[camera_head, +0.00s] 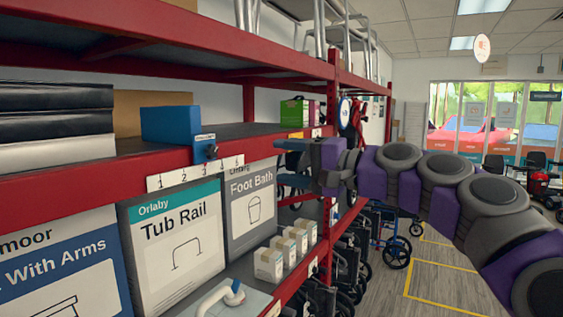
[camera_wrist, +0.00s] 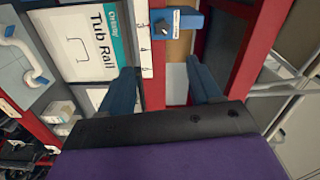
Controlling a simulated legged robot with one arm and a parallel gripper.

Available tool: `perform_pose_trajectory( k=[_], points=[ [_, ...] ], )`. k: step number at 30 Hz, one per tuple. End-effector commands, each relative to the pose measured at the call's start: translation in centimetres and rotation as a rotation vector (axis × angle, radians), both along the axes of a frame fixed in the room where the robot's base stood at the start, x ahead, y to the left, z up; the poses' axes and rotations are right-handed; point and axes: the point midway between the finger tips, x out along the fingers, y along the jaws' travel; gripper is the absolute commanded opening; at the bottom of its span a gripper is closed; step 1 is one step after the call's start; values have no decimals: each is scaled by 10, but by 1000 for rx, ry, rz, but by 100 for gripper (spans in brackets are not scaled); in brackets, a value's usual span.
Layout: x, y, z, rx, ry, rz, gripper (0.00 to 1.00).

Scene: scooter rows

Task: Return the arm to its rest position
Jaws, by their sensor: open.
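My purple and grey arm (camera_head: 440,175) reaches in from the right in the head view, toward the red shelving. My gripper (camera_head: 285,152) is at its far end, in front of the shelf edge. In the wrist view my gripper (camera_wrist: 163,85) shows two blue fingers spread apart with nothing between them. Beyond the fingers are the red shelf edge and a white numbered strip (camera_wrist: 145,45). I cannot tell the exact distance from the fingers to the shelf.
The red shelf beam (camera_head: 100,194) runs along the left. Below are a Tub Rail box (camera_head: 175,245), a Foot Bath box (camera_head: 250,205) and several small cartons (camera_head: 268,264). Wheelchairs (camera_head: 392,240) stand beyond; the floor (camera_head: 440,285) at right is open.

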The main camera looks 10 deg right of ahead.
Motion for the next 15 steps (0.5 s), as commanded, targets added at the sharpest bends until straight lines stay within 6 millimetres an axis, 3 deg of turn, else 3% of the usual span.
perform_pose_trajectory(
  k=[6,9,11,15],
  points=[
    [0,1,-1,-2,1,1,63],
    [-8,11,-8,-38,5,17,63],
    [-18,25,-21,-87,15,42,63],
    [-60,68,-77,-288,53,128,63]
  ],
)
